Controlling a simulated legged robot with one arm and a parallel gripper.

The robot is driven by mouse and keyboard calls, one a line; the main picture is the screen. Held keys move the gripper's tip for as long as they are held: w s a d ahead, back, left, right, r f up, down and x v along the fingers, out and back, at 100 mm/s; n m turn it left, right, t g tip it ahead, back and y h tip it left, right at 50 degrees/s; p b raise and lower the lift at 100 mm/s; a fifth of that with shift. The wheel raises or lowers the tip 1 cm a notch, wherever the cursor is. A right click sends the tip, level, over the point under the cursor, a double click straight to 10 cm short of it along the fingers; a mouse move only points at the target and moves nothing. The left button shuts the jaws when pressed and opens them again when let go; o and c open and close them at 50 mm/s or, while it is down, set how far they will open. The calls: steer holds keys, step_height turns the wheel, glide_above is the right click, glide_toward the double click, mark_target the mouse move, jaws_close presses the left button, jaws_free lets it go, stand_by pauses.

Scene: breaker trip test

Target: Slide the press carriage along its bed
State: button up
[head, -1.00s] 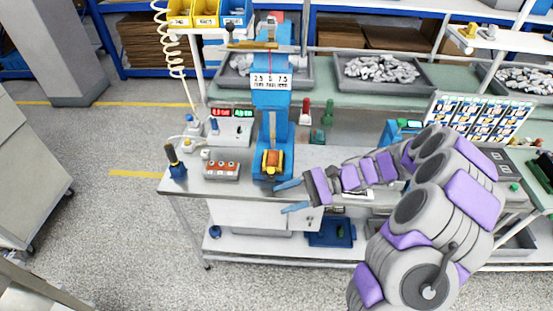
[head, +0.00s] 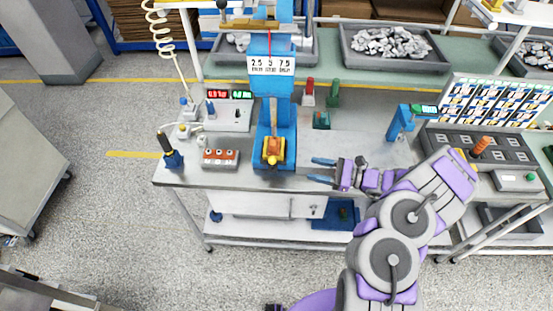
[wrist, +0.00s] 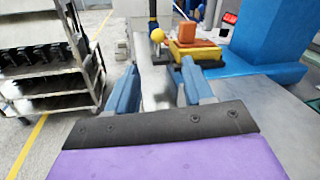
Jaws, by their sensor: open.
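The blue press (head: 272,85) stands on the table with a scale plate marked 2.5, 5 and 7.5 on its upper part. Near the front of its base sits the carriage (head: 273,152), yellow with an orange block on top. In the wrist view the carriage (wrist: 196,50) lies beyond the fingers, right of centre, with a yellow ball knob (wrist: 157,35) at its left. My gripper (head: 314,170) is open and empty, to the right of the press base and apart from it. In the wrist view my gripper (wrist: 157,88) shows both blue fingers spread with nothing between them.
A grey box with orange-red buttons (head: 220,158) and a black-handled tool in a blue holder (head: 169,150) stand left of the press. A box with lit displays (head: 230,108) is behind them. A blue stand (head: 402,120) is at the right. The table right of the press is mostly clear.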

mark_target(273, 160)
steer(key=b+x, duration=0.2)
steer(key=x, duration=1.1)
steer(key=shift+w+a+f, duration=0.15)
steer(key=shift+a, duration=0.25)
steer(key=shift+x, duration=1)
steer(key=shift+d, duration=0.4)
steer(key=c, duration=0.4)
jaws_close()
